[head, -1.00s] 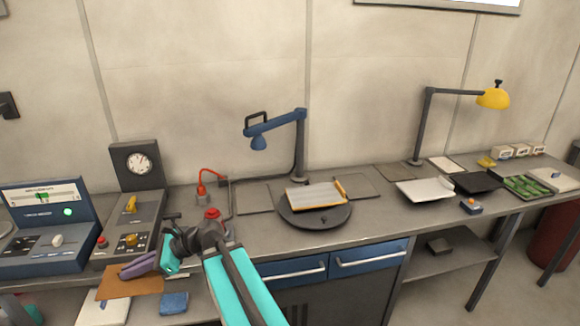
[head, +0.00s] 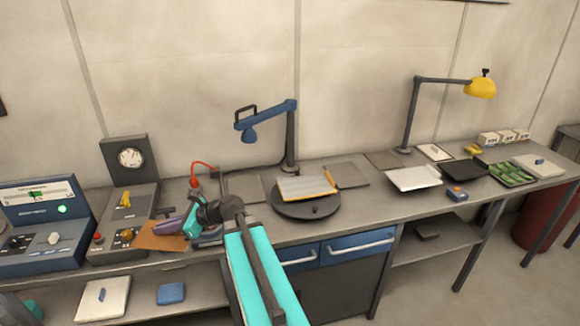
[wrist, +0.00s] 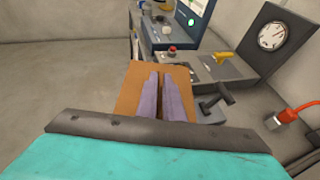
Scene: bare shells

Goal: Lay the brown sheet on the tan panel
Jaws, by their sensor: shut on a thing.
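My gripper (head: 172,227), with purple fingers, is shut on the brown sheet (head: 152,241). The sheet is roughly flat and held out ahead of the fingers, in front of the left control boxes near the bench's front edge. In the wrist view the brown sheet (wrist: 130,92) shows under and around the two fingers (wrist: 164,78). What looks like the tan panel (head: 303,188) lies on a round dark turntable (head: 290,212) mid-bench, right of my gripper and apart from it. A yellow strip runs along its edge.
A blue lamp arm (head: 268,118) stands behind the turntable. A red-topped cable (head: 195,180) and control boxes (head: 125,232) stand left. A white tray (head: 413,179) and a yellow lamp (head: 480,87) are right. A lower shelf (head: 135,305) holds a blue block (head: 171,293).

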